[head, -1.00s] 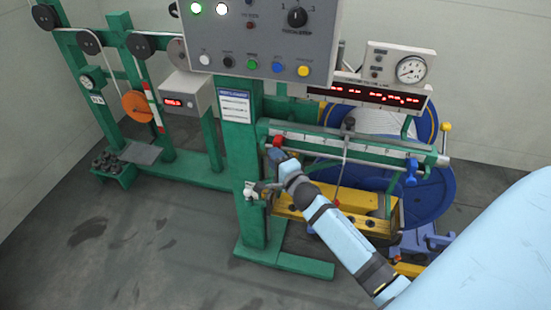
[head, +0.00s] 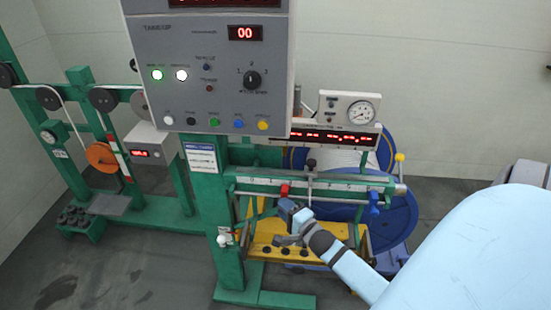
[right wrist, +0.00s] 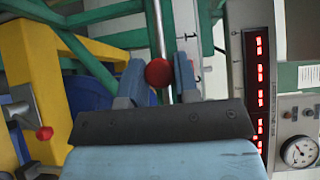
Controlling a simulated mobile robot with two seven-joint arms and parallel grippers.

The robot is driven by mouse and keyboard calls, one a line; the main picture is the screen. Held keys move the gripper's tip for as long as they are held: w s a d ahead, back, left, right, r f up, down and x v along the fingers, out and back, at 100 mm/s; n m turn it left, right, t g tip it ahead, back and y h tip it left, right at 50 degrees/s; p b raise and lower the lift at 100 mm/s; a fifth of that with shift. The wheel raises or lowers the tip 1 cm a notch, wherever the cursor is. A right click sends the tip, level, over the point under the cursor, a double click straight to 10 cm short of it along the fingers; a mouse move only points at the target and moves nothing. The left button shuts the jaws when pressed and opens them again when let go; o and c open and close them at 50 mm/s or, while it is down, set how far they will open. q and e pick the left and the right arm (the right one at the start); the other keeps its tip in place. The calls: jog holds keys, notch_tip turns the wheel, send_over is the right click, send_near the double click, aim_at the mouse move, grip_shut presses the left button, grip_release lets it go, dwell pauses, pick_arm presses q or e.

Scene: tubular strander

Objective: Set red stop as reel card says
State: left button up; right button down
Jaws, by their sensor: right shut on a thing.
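The red stop (head: 284,190) sits on the scaled rail (head: 330,184), left of the upright guide rod (head: 311,178). The blue stop (head: 374,198) is near the rail's right end. My right gripper (head: 288,205) is at the red stop. In the right wrist view its fingers (right wrist: 158,80) are shut on the stop's round red knob (right wrist: 158,72). A printed card (head: 201,157) hangs on the green post; its text is too small to read. My left gripper is out of view.
The control panel (head: 205,60) overhangs the rail's left part. A red display (head: 325,136) and a gauge (head: 361,112) stand behind. The blue reel (head: 395,215) and yellow frame (head: 270,245) lie below and behind. A yellow-knobbed lever (head: 399,158) rises at right.

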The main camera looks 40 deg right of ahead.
jog(key=c, duration=1)
grip_release()
jog(key=shift+o, duration=0.7)
jog(key=s+a, duration=0.1)
jog(key=s, duration=1.2)
jog(key=shift+s+b, duration=0.3)
jog(key=shift+s, duration=0.05)
